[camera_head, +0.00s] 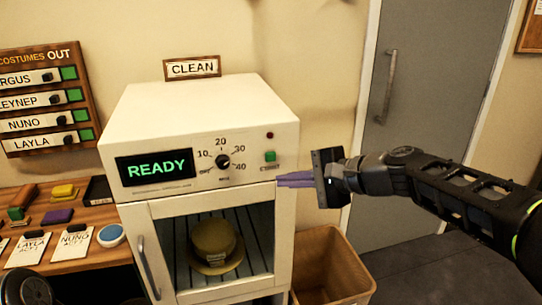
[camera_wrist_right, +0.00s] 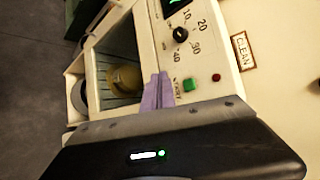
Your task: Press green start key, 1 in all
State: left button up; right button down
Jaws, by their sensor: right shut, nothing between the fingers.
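The key also shows in the wrist view (camera_wrist_right: 190,85). My right gripper (camera_head: 284,180) is shut and empty, its purple fingers pointing at the panel, just below and right of the key in the head view. In the wrist view the fingertips (camera_wrist_right: 158,88) appear beside the key. I cannot tell whether they touch the panel. The display (camera_head: 156,168) reads READY in green.
A dial (camera_head: 222,161) and a dark red lamp (camera_head: 270,135) share the panel. An olive hat (camera_head: 214,242) sits behind the cabinet's glass door. A wooden table (camera_head: 95,215) with tags and pads is at left; a brown bin (camera_head: 335,262) stands at right.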

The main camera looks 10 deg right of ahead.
aim_at(271, 157)
jog(key=shift+w+a+p, duration=0.2)
jog(key=shift+w+p, duration=0.75)
jog(key=shift+w, duration=2.25)
jog(key=shift+w, duration=0.45)
jog(key=shift+w, duration=0.45)
jog(key=shift+s, duration=0.1)
jog(key=shift+s+f, duration=0.1)
jog(key=shift+s, duration=0.7)
jog(key=shift+b, duration=0.3)
